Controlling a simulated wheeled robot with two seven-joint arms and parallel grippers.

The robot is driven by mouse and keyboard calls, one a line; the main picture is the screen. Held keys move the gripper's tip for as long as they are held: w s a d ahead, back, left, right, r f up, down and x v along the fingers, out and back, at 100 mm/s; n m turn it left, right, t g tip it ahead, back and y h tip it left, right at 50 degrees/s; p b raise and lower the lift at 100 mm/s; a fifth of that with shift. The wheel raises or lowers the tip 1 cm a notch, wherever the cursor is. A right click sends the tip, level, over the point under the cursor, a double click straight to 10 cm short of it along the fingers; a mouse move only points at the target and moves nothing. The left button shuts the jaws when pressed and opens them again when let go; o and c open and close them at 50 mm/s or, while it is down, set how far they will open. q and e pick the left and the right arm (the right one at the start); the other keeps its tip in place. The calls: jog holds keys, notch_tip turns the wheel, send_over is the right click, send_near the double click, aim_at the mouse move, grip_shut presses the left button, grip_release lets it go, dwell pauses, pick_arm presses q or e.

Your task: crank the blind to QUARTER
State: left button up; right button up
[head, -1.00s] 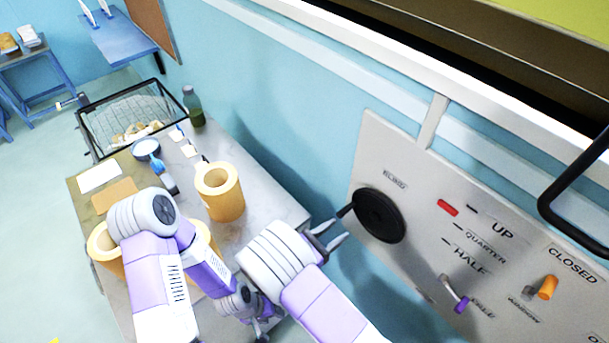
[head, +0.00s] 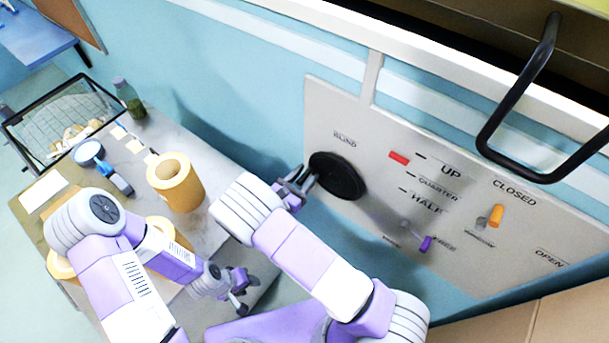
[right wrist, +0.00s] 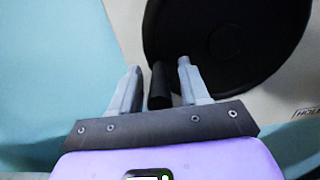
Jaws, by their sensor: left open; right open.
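The black round crank wheel (head: 338,176) sits on the grey wall panel (head: 330,115) under the label BLIND. Its black handle (right wrist: 160,85) sticks out toward my right gripper (head: 305,182). In the right wrist view, the open fingers of the right gripper (right wrist: 155,88) stand on either side of the handle, with small gaps showing. A red marker (head: 399,158) is beside the UP tick, above the QUARTER label (head: 437,189) and the HALF label (head: 426,204). My left gripper (head: 240,300) is open and empty, low beside the table.
The panel also bears a purple-tipped lever (head: 425,243) and an orange knob (head: 496,215). A black bar handle (head: 490,135) juts out at the upper right. The table (head: 215,165) holds kraft rolls (head: 175,185), a wire basket (head: 62,122) and a green bottle (head: 128,100).

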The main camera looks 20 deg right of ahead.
grip_shut()
jog(key=shift+w, duration=0.1)
